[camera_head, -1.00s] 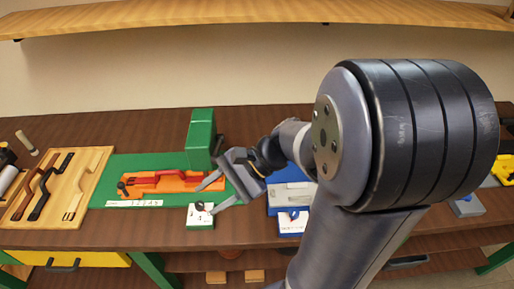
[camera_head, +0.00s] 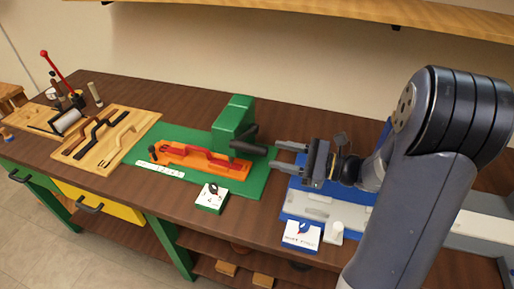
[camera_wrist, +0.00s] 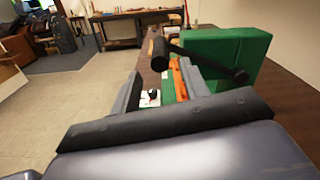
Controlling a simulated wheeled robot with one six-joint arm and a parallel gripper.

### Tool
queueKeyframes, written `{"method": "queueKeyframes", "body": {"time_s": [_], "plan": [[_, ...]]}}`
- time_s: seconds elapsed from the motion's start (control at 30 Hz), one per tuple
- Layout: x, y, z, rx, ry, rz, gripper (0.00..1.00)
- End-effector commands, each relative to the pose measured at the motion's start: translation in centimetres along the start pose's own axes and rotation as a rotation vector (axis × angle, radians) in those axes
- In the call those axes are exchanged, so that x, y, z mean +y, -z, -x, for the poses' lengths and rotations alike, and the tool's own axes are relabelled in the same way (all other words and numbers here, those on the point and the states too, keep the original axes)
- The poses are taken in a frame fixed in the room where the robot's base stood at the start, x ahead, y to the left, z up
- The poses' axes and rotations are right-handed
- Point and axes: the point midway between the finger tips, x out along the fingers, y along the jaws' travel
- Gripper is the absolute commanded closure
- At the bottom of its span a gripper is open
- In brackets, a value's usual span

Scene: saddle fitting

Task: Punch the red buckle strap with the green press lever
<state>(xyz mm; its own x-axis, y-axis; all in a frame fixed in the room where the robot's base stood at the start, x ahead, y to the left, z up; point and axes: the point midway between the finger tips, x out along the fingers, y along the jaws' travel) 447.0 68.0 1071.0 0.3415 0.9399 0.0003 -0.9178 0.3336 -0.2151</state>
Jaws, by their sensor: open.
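The green press (camera_head: 234,122) stands at the back of a green base, with a dark lever handle (camera_head: 248,147) on its right side. In the wrist view the green press block (camera_wrist: 232,52) is at upper right, and the dark handle (camera_wrist: 200,62) crosses ahead of my fingers. The red strap (camera_head: 205,158) lies in an orange holder (camera_head: 232,172) partly under the press. In the wrist view only a strip of the orange holder (camera_wrist: 179,82) shows. My gripper (camera_head: 276,156) is open and empty, just right of the handle, fingers pointing left, apparently not touching it.
A white-topped green box (camera_head: 212,197) stands in front of the press base. A blue fixture (camera_head: 296,206) lies below my gripper, with a blue-and-white box (camera_head: 301,235) in front. A wooden tool board (camera_head: 110,137) lies left. A shelf (camera_head: 300,18) runs above.

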Motion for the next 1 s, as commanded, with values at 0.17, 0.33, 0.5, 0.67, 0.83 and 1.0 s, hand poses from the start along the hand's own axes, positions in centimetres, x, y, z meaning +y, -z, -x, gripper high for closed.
{"method": "queueKeyframes", "body": {"time_s": [0.17, 0.33, 0.5, 0.67, 0.83, 1.0], "plan": [[0.1, -0.2, -3.3, -0.001, -0.005, 0.000, 0.57], [0.1, -0.1, -5.8, 0.000, -0.004, 0.000, 0.57], [0.0, -0.1, -7.2, 0.000, -0.002, 0.001, 0.57], [0.0, 0.0, -7.6, 0.000, -0.001, 0.001, 0.57], [0.0, 0.0, -7.6, 0.000, 0.000, 0.001, 0.57], [0.0, 0.0, -7.6, 0.001, 0.000, 0.001, 0.67]]}}
